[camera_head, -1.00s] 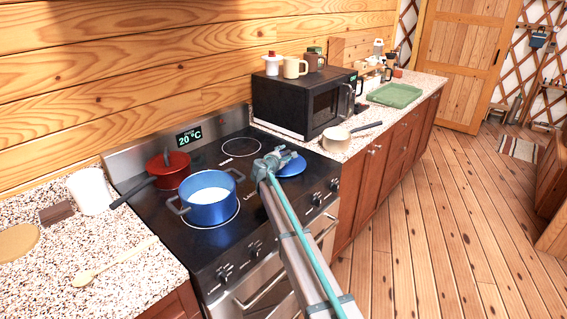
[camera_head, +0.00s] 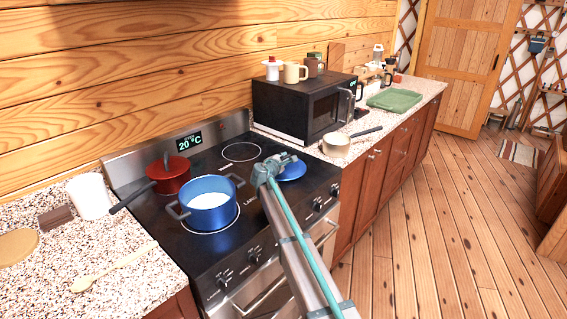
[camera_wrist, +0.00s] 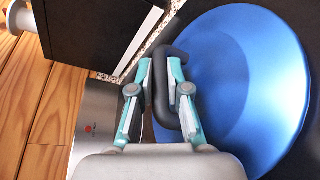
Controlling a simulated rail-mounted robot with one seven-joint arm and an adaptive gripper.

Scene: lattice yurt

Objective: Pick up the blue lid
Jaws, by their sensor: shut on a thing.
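The blue lid (camera_head: 292,169) is at the right front of the stove top, just right of the blue pot (camera_head: 209,203). In the wrist view the lid (camera_wrist: 245,75) fills the right side, and its dark loop handle (camera_wrist: 166,98) stands between my fingers. My gripper (camera_head: 270,168) is shut on that handle, and it shows in the wrist view (camera_wrist: 160,90) with a finger on each side. My gripper hides part of the lid in the head view. I cannot tell whether the lid touches the stove.
The blue pot with white contents stands close on the left. A red pot (camera_head: 170,176) with a long handle is behind it. A black microwave (camera_head: 305,104) and a cream saucepan (camera_head: 337,144) stand on the right counter.

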